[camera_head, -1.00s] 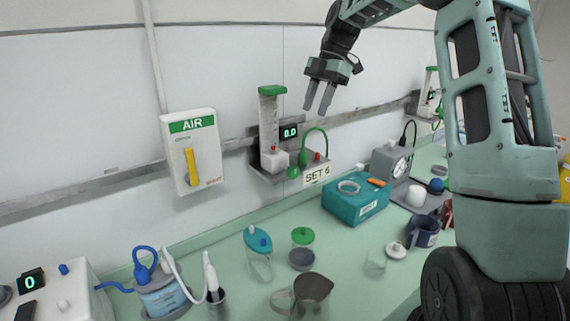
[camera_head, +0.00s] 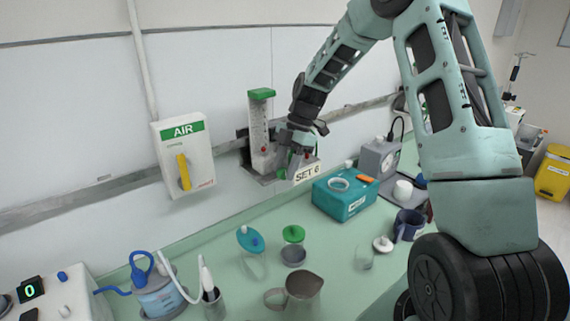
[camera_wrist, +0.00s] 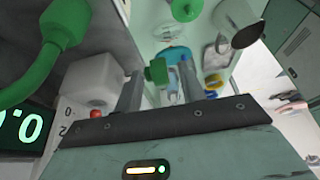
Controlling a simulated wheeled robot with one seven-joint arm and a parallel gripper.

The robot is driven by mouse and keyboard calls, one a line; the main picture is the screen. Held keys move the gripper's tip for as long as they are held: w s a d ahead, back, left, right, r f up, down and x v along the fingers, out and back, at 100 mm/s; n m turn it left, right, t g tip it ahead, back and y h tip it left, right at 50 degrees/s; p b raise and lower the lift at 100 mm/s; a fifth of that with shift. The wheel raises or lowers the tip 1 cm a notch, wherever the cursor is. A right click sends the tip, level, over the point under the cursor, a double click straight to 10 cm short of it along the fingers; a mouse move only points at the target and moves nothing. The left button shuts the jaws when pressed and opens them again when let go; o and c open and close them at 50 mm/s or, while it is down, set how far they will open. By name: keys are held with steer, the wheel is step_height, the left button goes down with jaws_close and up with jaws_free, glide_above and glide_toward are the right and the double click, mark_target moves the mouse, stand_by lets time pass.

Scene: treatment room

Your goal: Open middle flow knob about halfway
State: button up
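The flowmeter (camera_head: 262,130) is a clear upright tube with a green cap, mounted on the wall rail above a "SET 6" label (camera_head: 307,172). In the wrist view its green knob (camera_wrist: 157,72) shows between my two fingers, with a gap on the right finger's side. My gripper (camera_head: 290,167) is at the flowmeter's right side, pointing down, with its fingers apart; it also shows in the wrist view (camera_wrist: 160,88). I cannot tell whether either finger touches the knob. The flowmeter's display (camera_wrist: 20,128) is partly cut off and shows a green "0.".
A green hose (camera_wrist: 45,60) and a white block (camera_wrist: 95,83) are close left of my fingers in the wrist view. The AIR box (camera_head: 198,135) with a yellow lever is left on the wall. A teal box (camera_head: 335,203), jug (camera_head: 302,290) and cups stand on the counter below.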

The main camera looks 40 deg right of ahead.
steer(key=shift+a+f, duration=0.1)
steer(key=shift+f, duration=0.1)
steer(key=c, duration=0.9)
steer(key=shift+o, duration=0.2)
steer(key=shift+a+f+h, duration=0.1)
steer(key=shift+h, duration=0.2)
